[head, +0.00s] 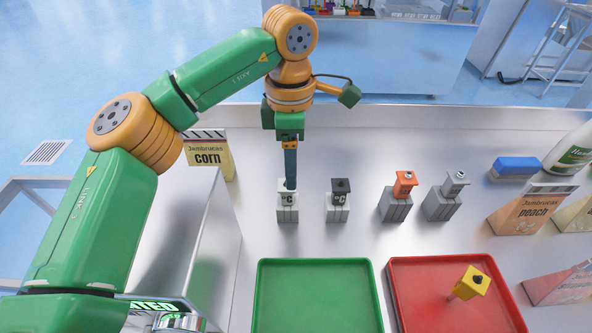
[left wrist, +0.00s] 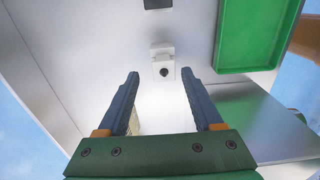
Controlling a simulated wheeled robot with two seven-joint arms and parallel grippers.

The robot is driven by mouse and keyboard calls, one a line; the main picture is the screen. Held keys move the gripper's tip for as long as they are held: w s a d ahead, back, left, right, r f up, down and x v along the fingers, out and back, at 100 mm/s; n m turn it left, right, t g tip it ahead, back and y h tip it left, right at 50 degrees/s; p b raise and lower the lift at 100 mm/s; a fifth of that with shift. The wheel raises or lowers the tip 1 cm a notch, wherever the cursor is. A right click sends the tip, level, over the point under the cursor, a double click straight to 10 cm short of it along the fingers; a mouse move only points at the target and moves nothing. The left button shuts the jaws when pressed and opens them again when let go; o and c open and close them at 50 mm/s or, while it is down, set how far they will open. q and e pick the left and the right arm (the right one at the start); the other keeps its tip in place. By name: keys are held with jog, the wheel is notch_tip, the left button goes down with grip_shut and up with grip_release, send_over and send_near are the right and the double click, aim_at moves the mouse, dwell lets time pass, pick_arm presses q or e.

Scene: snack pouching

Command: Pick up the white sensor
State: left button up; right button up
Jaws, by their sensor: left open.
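The white sensor (head: 285,199) sits upright on a small grey block (head: 287,215) on the table, leftmost in a row of similar pieces. My left gripper (head: 291,186) points down over it, its fingertips overlapping the sensor's upper part in the head view. In the left wrist view, my left gripper (left wrist: 163,73) is open and empty. The white sensor (left wrist: 162,51) shows there ahead of the fingertips, between their lines. Contact with it cannot be told. My right gripper is not in view.
A black sensor (head: 340,187), an orange one (head: 405,184) and a grey one (head: 455,183) stand to the right on blocks. A green tray (head: 315,262) lies in front, beside a red tray (head: 396,290) holding a yellow sensor (head: 472,283). A corn box (head: 208,157) stands left.

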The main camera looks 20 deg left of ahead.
aim_at(285, 186)
pick_arm(q)
jog(key=shift+s+a+f+p, duration=0.15)
jog(key=shift+s+f+p, duration=0.1)
jog(key=shift+s+f, duration=0.2)
jog(key=shift+s+a+f+p, duration=0.15)
jog(key=shift+s+f+p, duration=0.15)
jog(key=shift+f, duration=0.25)
notch_tip(285, 186, down, 3)
jog(key=shift+w+a+f, duration=0.1)
jog(key=shift+a, duration=0.05)
jog(key=shift+w+f, duration=0.35)
jog(key=shift+f, duration=0.05)
jog(key=shift+s+r, duration=0.15)
jog(key=shift+s, duration=0.05)
jog(key=c, duration=0.8)
grip_shut()
jog(key=shift+w, duration=0.1)
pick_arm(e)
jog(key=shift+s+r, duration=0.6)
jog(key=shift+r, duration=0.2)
